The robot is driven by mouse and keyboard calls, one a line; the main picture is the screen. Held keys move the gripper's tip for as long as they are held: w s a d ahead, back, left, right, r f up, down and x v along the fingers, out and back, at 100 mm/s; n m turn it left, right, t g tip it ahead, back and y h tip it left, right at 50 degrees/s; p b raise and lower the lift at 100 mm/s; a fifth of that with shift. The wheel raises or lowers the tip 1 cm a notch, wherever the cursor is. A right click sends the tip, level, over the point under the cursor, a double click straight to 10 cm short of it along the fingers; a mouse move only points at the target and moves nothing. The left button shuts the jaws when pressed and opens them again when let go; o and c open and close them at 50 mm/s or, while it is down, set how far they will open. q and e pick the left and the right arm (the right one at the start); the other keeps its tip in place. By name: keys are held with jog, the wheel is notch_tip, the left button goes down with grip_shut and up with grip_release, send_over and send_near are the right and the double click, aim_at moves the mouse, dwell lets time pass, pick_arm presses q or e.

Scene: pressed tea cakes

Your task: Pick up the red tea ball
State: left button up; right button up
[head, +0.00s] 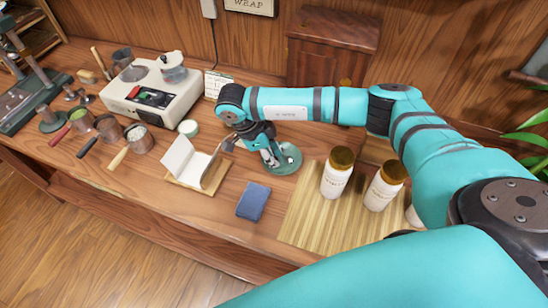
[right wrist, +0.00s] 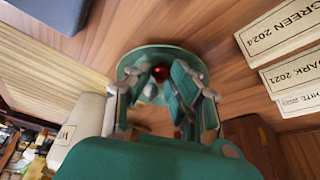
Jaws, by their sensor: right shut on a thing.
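The red tea ball (right wrist: 161,73) shows as a small red spot between my right gripper's fingers in the right wrist view. It is over or in a round green dish (right wrist: 150,49). The dish also shows in the head view (head: 289,163), on the table under my right gripper (head: 270,158). My right gripper, also in the right wrist view (right wrist: 157,80), is shut on the ball, with its fingers reaching down at the dish. The fingers partly hide the ball and dish. A pale spot (right wrist: 150,91) beside the ball is unclear. My left gripper is not in view.
Two white jars with brown lids (head: 337,174) (head: 384,187) stand on a slatted mat (head: 305,222) right of the dish. A cream machine (head: 152,95) stands further left.

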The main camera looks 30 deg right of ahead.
jog(key=shift+s+f, duration=0.15)
jog(key=shift+s, duration=0.05)
